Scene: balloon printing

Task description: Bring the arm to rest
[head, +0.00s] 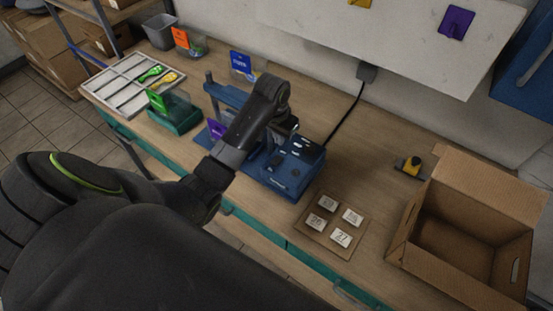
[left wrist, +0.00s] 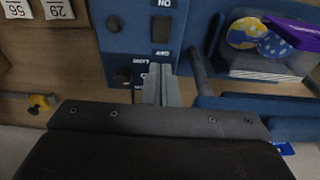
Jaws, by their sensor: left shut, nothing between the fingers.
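My left arm comes in from the left in the head view, and its gripper (head: 291,127) hangs over the blue printing machine (head: 287,179). In the left wrist view the two grey fingers (left wrist: 160,78) are together and empty. They point at the blue machine's panel (left wrist: 124,40), which carries dark buttons and white lettering upside down in this view. I cannot tell whether the fingertips touch the panel. My arm hides part of the machine in the head view. My right gripper is not in view.
An open cardboard box (head: 457,245) stands at the right. A board with numbered tiles (head: 323,247) lies at the front. A yellow-and-black tool (head: 409,166), a white divided tray (head: 116,96) and a green bin (head: 178,118) are also on the table.

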